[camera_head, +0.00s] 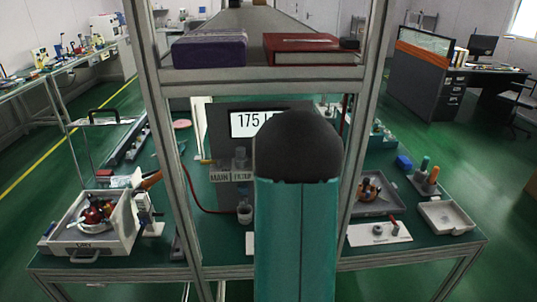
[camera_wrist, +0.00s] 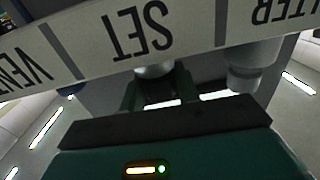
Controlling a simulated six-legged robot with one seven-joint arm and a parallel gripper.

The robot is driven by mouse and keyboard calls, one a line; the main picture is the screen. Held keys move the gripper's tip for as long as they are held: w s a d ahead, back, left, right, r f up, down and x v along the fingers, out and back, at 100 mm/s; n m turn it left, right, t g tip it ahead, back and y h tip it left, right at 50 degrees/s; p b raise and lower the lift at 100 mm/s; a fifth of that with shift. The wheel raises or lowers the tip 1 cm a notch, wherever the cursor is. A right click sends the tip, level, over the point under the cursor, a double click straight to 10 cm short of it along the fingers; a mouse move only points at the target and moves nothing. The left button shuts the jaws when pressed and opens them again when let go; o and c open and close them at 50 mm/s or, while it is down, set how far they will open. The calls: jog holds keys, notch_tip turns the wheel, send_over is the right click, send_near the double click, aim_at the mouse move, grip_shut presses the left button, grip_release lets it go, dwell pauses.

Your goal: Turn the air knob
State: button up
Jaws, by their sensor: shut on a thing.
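In the wrist view a pale strip shows upside-down labels, with SET (camera_wrist: 143,28) in the middle, VENT at left and part of FILTER at right. A grey round knob (camera_wrist: 154,71) sits at the SET label. My gripper (camera_wrist: 157,92) is shut on this knob, with a dark finger on each side. A second grey round part (camera_wrist: 252,75) is beside it under the FILTER label. In the head view the panel has a display (camera_head: 258,123) reading 175 and MAIN and FILTER labels (camera_head: 230,177). My arm hides the SET knob and the gripper there.
The panel stands on a green bench behind metal posts (camera_head: 367,110). A shelf above holds a purple box (camera_head: 209,48) and a red book (camera_head: 313,48). Grey trays (camera_head: 445,216) lie at right, and a box with red parts (camera_head: 92,226) is at left.

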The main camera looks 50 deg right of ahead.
jog(key=o, duration=0.7)
jog(key=v, duration=1.4)
